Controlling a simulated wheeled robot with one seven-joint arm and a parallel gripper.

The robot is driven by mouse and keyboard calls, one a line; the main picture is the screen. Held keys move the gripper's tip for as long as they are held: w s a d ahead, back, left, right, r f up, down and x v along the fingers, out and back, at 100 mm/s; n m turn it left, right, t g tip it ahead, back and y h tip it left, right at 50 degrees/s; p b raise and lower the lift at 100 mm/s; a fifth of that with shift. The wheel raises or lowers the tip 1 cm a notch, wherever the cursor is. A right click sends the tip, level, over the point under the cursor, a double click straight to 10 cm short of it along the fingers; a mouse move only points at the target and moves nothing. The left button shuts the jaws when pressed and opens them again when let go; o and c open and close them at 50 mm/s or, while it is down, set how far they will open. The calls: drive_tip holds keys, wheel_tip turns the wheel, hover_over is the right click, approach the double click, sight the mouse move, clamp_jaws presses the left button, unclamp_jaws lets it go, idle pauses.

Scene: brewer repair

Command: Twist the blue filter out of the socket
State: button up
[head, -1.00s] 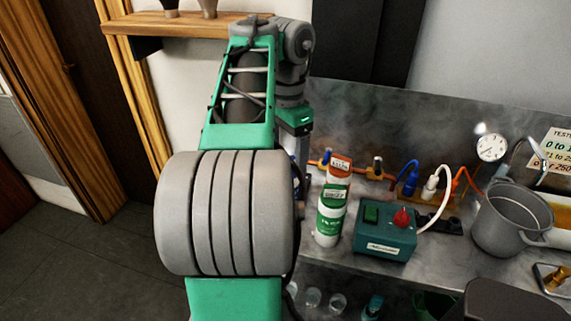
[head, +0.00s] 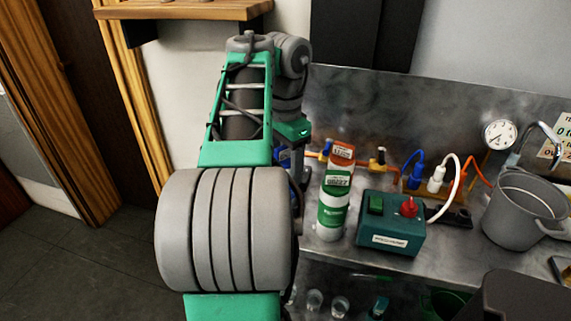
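My arm hides most of the work area left of the bottle. My gripper (head: 299,176) is mostly hidden behind the arm; only a grey part shows below the green wrist, and its fingers cannot be made out. A small blue part (head: 283,158) shows beside the wrist at the left end of the orange pipe. I cannot tell whether it is the blue filter, and no socket is clearly visible there. A blue plug-like piece (head: 413,178) with a blue hose stands farther right on the counter, apart from my gripper.
A wooden shelf (head: 185,11) is above left.

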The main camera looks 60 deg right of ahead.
clamp_jaws()
drive_tip(key=shift+c, duration=0.9)
unclamp_jaws()
drive_tip(key=c, duration=0.8)
drive_tip(key=m, duration=1)
drive_tip(key=shift+m, duration=0.3)
